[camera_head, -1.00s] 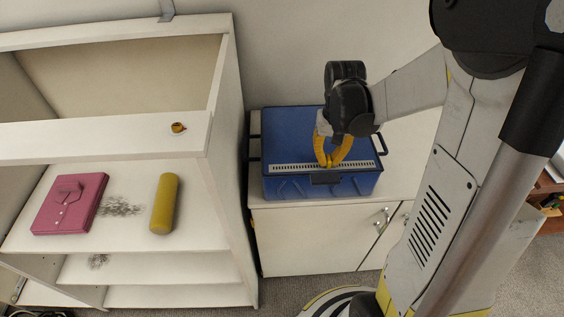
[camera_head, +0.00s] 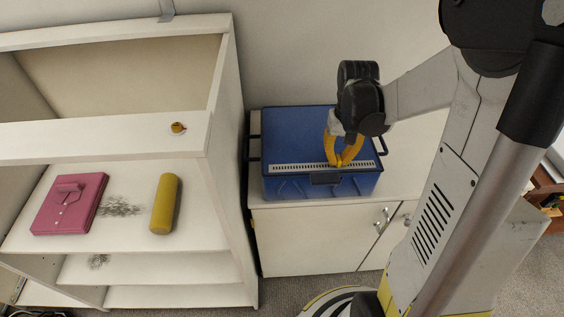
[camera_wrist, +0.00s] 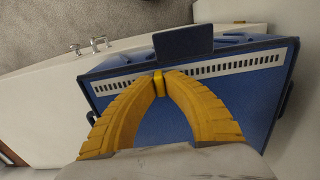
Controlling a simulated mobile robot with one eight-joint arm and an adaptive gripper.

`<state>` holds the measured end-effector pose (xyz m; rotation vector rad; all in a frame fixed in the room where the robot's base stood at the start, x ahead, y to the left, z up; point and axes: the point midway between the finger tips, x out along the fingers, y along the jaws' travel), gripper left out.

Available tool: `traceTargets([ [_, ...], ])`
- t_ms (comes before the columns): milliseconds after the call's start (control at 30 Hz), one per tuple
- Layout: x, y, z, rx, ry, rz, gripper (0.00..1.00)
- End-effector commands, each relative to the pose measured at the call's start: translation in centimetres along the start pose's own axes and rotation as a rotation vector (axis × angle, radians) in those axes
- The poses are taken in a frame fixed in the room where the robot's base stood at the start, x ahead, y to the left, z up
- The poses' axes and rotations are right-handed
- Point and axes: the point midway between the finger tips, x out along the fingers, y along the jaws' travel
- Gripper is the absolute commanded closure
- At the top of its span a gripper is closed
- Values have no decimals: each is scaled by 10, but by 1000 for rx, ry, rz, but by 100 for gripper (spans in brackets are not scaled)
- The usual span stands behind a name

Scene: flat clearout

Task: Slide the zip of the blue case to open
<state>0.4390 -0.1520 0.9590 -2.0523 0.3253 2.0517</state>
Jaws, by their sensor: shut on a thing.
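The blue case (camera_head: 290,135) stands on a white cabinet, with a white toothed zip strip (camera_head: 295,167) along the front of its top. My gripper (camera_head: 341,165) reaches down from above, its yellow fingers closed together on the zip strip, right of its middle in the head view. In the wrist view the fingertips (camera_wrist: 158,82) meet at the zip strip (camera_wrist: 232,65), shut on a small yellowish piece that I take to be the zip pull. The fingers mostly hide it. The blue case (camera_wrist: 245,97) fills the middle of that view.
A white shelf unit (camera_head: 228,90) stands close on the left, holding a pink folded shirt (camera_head: 70,205), a yellow cylinder (camera_head: 164,204) and a small brown-yellow item (camera_head: 178,128). The white cabinet (camera_head: 310,240) has door handles at its front. A wall is behind the case.

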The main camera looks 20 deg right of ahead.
Motion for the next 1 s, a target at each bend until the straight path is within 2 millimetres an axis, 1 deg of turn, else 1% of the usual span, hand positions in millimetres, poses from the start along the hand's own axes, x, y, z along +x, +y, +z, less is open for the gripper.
traceTargets([
  [167, 0, 3, 0, 1, 0, 0, 100],
  [1000, 0, 37, 0, 2, 0, 0, 100],
])
